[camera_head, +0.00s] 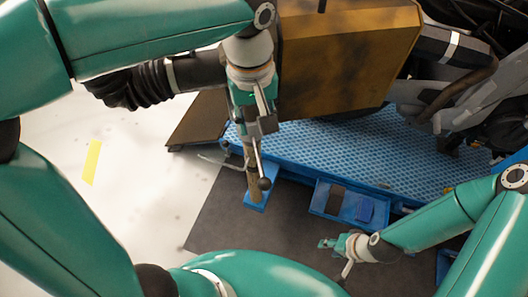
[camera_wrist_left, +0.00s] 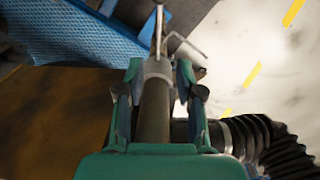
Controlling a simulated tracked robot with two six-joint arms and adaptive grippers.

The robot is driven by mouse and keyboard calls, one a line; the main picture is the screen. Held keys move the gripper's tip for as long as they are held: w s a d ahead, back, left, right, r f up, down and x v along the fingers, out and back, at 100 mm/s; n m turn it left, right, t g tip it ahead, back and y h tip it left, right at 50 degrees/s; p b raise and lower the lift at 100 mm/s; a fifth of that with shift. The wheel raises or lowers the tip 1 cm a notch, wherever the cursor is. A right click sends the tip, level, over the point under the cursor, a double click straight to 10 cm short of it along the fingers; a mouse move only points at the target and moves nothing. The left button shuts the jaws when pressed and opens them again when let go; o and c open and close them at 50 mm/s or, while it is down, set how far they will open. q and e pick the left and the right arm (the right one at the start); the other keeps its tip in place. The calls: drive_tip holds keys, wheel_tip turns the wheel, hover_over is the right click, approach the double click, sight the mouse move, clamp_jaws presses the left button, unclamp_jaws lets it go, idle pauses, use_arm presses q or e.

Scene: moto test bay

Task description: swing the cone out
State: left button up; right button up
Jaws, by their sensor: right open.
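The cone appears to be the dark grey exhaust nozzle (camera_head: 200,70) on the end of a black ribbed hose (camera_head: 130,88). It lies behind my left gripper, and its far end is hidden by my wrist. The hose also shows in the wrist view (camera_wrist_left: 262,140). My left gripper (camera_head: 257,118) points down, and its fingers (camera_wrist_left: 160,75) close in on both sides of a grey upright post (camera_wrist_left: 154,112). My right gripper (camera_head: 343,245) is open and empty at the lower right.
A brown, stained box (camera_head: 350,50) stands right beside my left gripper. The blue textured platform (camera_head: 350,150) carries a motorcycle (camera_head: 450,80). A blue tray (camera_head: 340,203) sits on its near edge. The dark mat (camera_head: 230,215) and white floor at the left are clear.

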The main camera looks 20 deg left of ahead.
sight(260, 165)
use_arm(q)
drive_tip(key=f, duration=1.6)
drive_tip(key=shift+w+d+f+b, duration=0.15)
drive_tip(key=shift+d+b, duration=0.1)
drive_tip(key=shift+b, duration=0.15)
clamp_jaws()
